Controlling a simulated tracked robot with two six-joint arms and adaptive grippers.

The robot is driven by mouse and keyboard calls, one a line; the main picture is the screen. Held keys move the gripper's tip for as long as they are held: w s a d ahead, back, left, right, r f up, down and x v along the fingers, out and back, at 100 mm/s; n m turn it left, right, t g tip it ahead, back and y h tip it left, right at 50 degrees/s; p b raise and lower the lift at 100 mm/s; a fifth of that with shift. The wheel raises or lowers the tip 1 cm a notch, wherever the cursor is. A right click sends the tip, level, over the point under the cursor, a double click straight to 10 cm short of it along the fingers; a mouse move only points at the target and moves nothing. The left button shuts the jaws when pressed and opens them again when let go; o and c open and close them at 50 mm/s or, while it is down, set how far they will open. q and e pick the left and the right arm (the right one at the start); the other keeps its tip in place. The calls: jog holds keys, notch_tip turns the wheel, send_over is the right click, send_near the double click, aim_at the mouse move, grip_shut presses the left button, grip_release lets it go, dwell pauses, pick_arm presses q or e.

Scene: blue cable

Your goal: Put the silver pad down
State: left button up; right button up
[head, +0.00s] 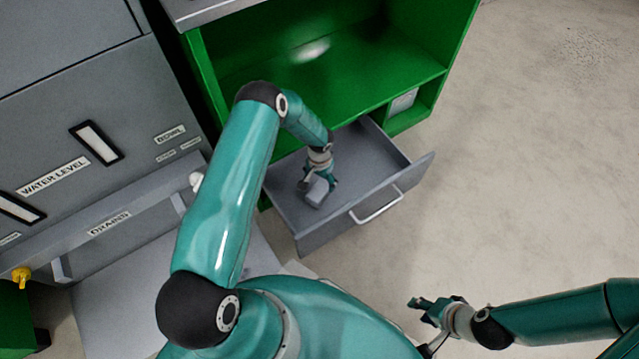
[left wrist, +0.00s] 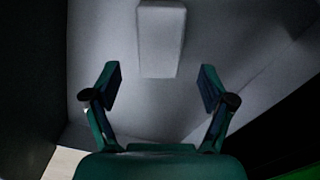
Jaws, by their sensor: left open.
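The silver pad (head: 318,191) is a small grey block lying in the open grey drawer (head: 372,160). In the left wrist view the pad (left wrist: 161,40) rests on the drawer floor, ahead of the fingers. My left gripper (head: 318,183) reaches down into the drawer at the pad. In the left wrist view its fingers (left wrist: 158,88) are spread apart, with nothing between their tips. My right gripper (head: 428,308) is at the lower right, away from the drawer, and its jaw state is too small to tell.
The drawer is pulled out below a green cabinet (head: 425,75), with a handle (head: 377,207) on its front. A grey machine panel (head: 80,110) labelled "WATER LEVEL" stands at left. The floor (head: 540,150) at right is clear.

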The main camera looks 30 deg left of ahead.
pick_arm(q)
notch_tip(320, 180, up, 5)
jog(key=shift+r+p, duration=0.1)
jog(key=shift+p, duration=0.45)
